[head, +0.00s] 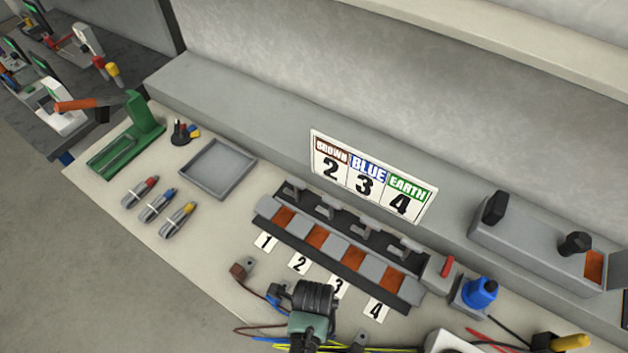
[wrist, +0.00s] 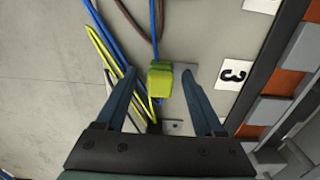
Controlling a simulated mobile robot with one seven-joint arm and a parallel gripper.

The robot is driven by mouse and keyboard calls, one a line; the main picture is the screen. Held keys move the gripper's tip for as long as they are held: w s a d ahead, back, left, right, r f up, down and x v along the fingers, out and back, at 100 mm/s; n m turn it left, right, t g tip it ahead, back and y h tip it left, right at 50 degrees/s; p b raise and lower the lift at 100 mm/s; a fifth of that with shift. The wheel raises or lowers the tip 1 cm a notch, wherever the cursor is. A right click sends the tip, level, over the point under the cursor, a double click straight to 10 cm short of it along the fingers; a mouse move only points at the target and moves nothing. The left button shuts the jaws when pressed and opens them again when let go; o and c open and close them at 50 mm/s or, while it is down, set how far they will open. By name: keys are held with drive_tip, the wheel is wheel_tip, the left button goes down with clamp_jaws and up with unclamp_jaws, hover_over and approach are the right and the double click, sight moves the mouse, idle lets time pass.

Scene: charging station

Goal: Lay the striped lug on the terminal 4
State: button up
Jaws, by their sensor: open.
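The striped lug (wrist: 160,82), a yellow-green sleeve with a grey metal tab below it, lies on the bench in the wrist view. My gripper (wrist: 158,72) is open, with one finger on each side of the lug and gaps between. In the head view my gripper (head: 309,340) hangs over the front of the bench and I cannot clearly make out the lug. Terminal 4 (head: 392,279) is the orange pad at the right end of the terminal block, behind the number 4 card (head: 376,310). It looks bare, and a raised grey clamp stands behind it.
A brown lug (head: 241,269) and a blue lug (head: 279,288) lie left of my gripper. Loose cables (wrist: 108,50) run beside the left finger. A sign (head: 370,178) reads brown 2, blue 3, earth 4. A red lever (head: 447,266) and blue plug (head: 480,293) stand right of the block.

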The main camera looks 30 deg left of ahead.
clamp_jaws()
drive_tip(key=shift+r, duration=0.1)
idle(0.4)
